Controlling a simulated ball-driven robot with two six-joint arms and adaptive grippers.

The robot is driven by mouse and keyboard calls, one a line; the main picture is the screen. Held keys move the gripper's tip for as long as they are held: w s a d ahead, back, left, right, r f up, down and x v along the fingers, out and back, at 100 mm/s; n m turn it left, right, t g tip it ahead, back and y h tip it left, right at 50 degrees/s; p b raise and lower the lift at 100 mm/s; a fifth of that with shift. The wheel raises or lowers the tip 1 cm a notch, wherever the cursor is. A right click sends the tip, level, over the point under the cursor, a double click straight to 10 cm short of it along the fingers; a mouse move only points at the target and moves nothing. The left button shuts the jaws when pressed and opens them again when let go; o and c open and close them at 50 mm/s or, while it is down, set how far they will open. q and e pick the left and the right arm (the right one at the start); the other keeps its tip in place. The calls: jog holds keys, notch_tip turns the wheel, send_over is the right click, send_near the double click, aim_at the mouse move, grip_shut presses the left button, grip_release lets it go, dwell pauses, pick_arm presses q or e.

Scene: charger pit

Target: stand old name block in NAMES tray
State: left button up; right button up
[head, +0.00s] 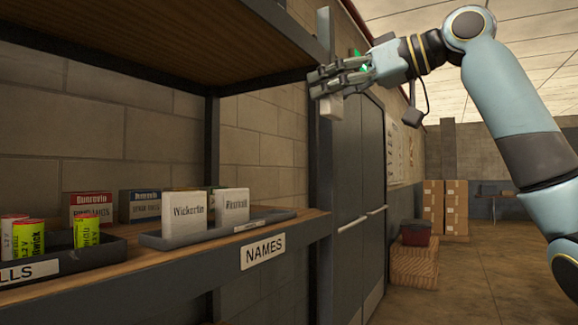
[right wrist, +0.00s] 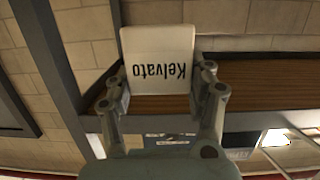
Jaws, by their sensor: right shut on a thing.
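My right gripper (head: 340,80) is shut on a white name block (head: 331,107), held up in the air beside the shelf upright. In the right wrist view the block (right wrist: 158,58) sits between the fingers (right wrist: 160,90) and its dark lettering "Kelvato" appears upside down. The grey NAMES tray (head: 225,233) lies on the shelf, lower left of the gripper. Two white name blocks stand upright in it: one reading roughly "Wickerto" (head: 184,218) on the left, and another (head: 231,206) with unclear lettering on the right. My left gripper is out of view.
A NAMES label (head: 262,251) is on the shelf's front edge. A dark tray (head: 100,256) of yellow-green cells stands at left. Red (head: 91,205) and blue (head: 140,205) boxes stand behind. An upper shelf (head: 150,35) overhangs; a dark upright (head: 319,200) stands right of the tray.

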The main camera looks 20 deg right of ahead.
aim_at(336, 115)
jog(key=f, duration=0.2)
jog(key=a+f, duration=0.1)
jog(key=f, duration=0.2)
jog(key=shift+f, duration=0.1)
jog(key=w+a+f+p, duration=0.1)
jog(key=w+a+f, duration=0.1)
jog(key=w, duration=0.1)
jog(key=w+a+f+p, duration=0.1)
jog(key=w+a+f, duration=0.1)
jog(key=w+f, duration=0.1)
jog(key=w+a+f+p, duration=0.1)
jog(key=w+a+f, duration=0.2)
jog(key=shift+w, duration=0.35)
notch_tip(336, 115, down, 4)
jog(key=shift+p, duration=0.55)
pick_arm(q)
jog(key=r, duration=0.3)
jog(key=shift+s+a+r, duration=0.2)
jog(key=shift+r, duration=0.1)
pick_arm(e)
jog(key=shift+f, duration=0.1)
jog(key=shift+f, duration=0.15)
jog(key=o, duration=1.2)
jog(key=shift+c, duration=0.2)
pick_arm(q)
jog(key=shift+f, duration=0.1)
